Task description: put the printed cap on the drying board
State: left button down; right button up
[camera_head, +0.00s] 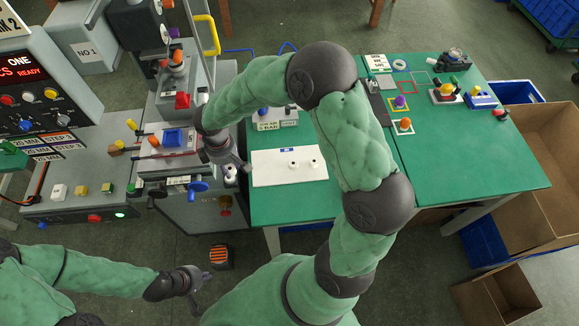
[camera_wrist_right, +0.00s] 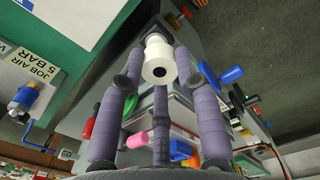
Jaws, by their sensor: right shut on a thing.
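My right gripper (camera_wrist_right: 158,52) is shut on a white cap (camera_wrist_right: 157,70), which has a dark round spot in its end face. In the head view this gripper (camera_head: 238,166) is between the grey printer and the white drying board (camera_head: 262,178), and the cap there is mostly hidden. The board lies flat on the green table. Two white caps stand on it, one at the middle (camera_head: 293,164) and one toward the right (camera_head: 313,162). My left gripper (camera_head: 203,291) hangs low over the floor with its fingers spread, empty and away from the table.
The pad printer (camera_head: 175,110) and its control panel stand at left. A valve block labelled job air (camera_head: 275,118) sits behind the board. Small coloured parts stand on the right green table (camera_head: 480,160). Cardboard boxes (camera_head: 555,160) are at far right. The board's left part is clear.

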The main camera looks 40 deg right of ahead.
jog(key=shift+s+a+r+n, duration=0.25)
jog(key=shift+a+r, duration=0.1)
jog(key=shift+r, duration=0.2)
jog(key=shift+s+a+r+n, duration=0.1)
jog(key=shift+a+r+n, duration=0.2)
jog(key=shift+r, duration=0.25)
jog(key=shift+s+r, duration=0.1)
jog(key=shift+r, duration=0.05)
jog(key=b, duration=0.3)
send_near(267, 169)
jog(key=a+r, duration=0.2)
jog(key=a, duration=0.2)
jog(key=d+f, duration=0.1)
jog(key=d+f+b, duration=0.1)
jog(key=f, duration=0.1)
jog(key=shift+d+f, duration=0.25)
jog(key=shift+d, duration=0.15)
jog(key=shift+d+f+b, duration=0.35)
jog(key=shift+d+f, duration=0.15)
jog(key=shift+f, duration=0.05)
jog(key=shift+d+f+b, duration=0.1)
jog(key=shift+f+b, duration=0.2)
jog(key=shift+f, duration=0.55)
jog(key=shift+d+f+b, duration=0.15)
jog(key=shift+f+b, duration=0.1)
jog(key=shift+f, duration=0.65)
